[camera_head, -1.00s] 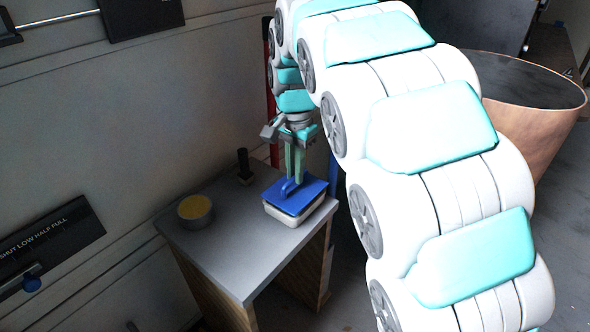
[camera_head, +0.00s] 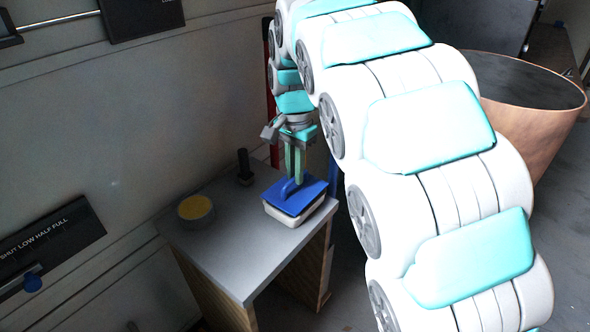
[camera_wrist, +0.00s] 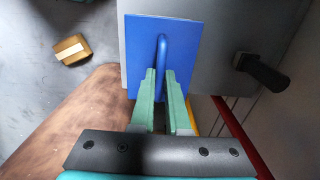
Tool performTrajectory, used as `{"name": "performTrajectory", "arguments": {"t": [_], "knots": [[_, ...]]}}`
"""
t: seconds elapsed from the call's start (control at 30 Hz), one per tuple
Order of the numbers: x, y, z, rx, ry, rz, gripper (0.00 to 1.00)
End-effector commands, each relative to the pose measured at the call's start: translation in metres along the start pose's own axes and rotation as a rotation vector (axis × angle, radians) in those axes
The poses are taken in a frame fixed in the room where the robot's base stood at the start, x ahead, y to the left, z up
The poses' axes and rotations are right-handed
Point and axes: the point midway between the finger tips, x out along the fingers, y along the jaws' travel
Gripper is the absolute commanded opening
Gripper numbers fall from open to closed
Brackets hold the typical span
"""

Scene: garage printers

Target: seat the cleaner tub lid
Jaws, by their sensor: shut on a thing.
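The blue lid (camera_head: 301,197) rests over the white cleaner tub (camera_head: 288,217) on the small grey table. In the head view a strip of white tub wall shows below the lid; I cannot tell whether the lid is fully down. In the wrist view the flat blue lid (camera_wrist: 184,33) with its raised loop handle (camera_wrist: 162,52) hides the tub. My gripper (camera_head: 294,176) is above the lid, its green fingers pointing down. In the wrist view my gripper (camera_wrist: 160,78) is shut on the lid's handle.
The grey table (camera_head: 229,251) also holds a round tin with a yellow top (camera_head: 195,208) and a black upright handle (camera_head: 244,166) near the wall. A large copper-coloured bin (camera_head: 540,120) stands at right. A cardboard box (camera_wrist: 71,50) lies on the floor.

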Motion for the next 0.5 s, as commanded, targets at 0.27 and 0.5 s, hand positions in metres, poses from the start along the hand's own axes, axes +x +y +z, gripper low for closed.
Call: {"name": "performTrajectory", "arguments": {"t": [0.27,0.5], "knots": [[0.0054,-0.0001,0.0000,0.000,0.000,0.000,0.00],[0.0098,-0.0001,-0.0001,0.000,0.000,0.000,0.00]]}}
